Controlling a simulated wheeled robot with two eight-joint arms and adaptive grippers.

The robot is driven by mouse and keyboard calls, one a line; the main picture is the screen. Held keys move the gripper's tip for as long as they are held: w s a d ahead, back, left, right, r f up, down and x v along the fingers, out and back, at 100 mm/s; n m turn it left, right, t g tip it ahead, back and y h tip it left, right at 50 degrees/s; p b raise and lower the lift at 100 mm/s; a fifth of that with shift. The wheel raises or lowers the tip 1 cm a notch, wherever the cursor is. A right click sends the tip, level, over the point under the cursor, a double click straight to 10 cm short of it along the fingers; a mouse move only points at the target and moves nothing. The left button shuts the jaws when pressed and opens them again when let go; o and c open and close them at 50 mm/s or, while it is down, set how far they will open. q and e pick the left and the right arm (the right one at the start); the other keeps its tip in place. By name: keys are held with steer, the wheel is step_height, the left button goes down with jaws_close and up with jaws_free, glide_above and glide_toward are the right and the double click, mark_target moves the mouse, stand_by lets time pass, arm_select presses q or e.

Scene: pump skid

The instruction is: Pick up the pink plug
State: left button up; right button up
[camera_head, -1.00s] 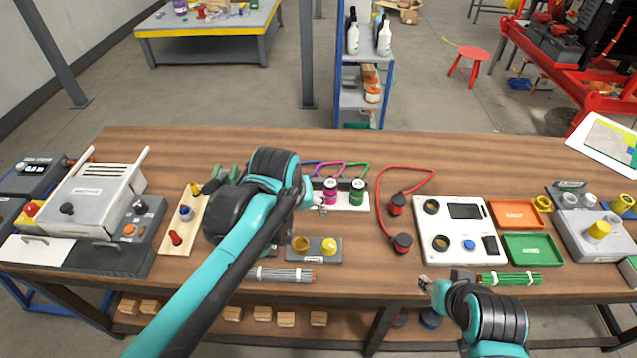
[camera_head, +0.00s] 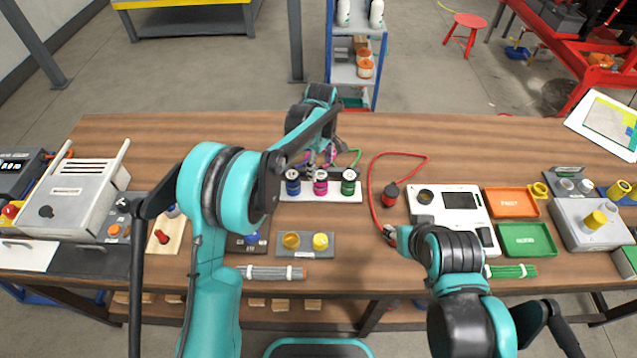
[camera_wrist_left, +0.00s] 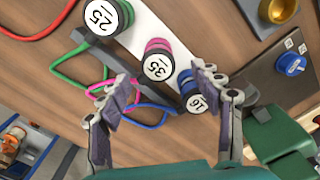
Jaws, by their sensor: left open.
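The pink plug (camera_head: 320,183) stands between a blue plug (camera_head: 293,183) and a green plug (camera_head: 348,182) on a white strip (camera_head: 335,197). In the left wrist view the pink plug (camera_wrist_left: 157,52) shows its round white numbered cap, with the blue plug (camera_wrist_left: 195,95) and green plug (camera_wrist_left: 108,18) on either side. My left gripper (camera_head: 318,160) is open just behind and above the row. Its fingers (camera_wrist_left: 162,80) show either side of the pink plug's cap in the wrist view, with nothing held. My right gripper (camera_head: 389,233) is by the red cable; its jaws are too small to judge.
Cable loops lie behind the plugs, including a green one (camera_head: 348,157). A red plug (camera_head: 390,195) stands to the right with its red cable (camera_head: 372,185). A grey block with yellow parts (camera_head: 305,252) lies in front.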

mark_target(322, 175)
arm_select(q)
step_height(322, 175, down, 6)
steer(key=shift+w+d+r+b, duration=0.1)
steer(key=shift+d+b, duration=0.05)
steer(key=shift+b, duration=0.9)
steer(key=c, duration=1.4)
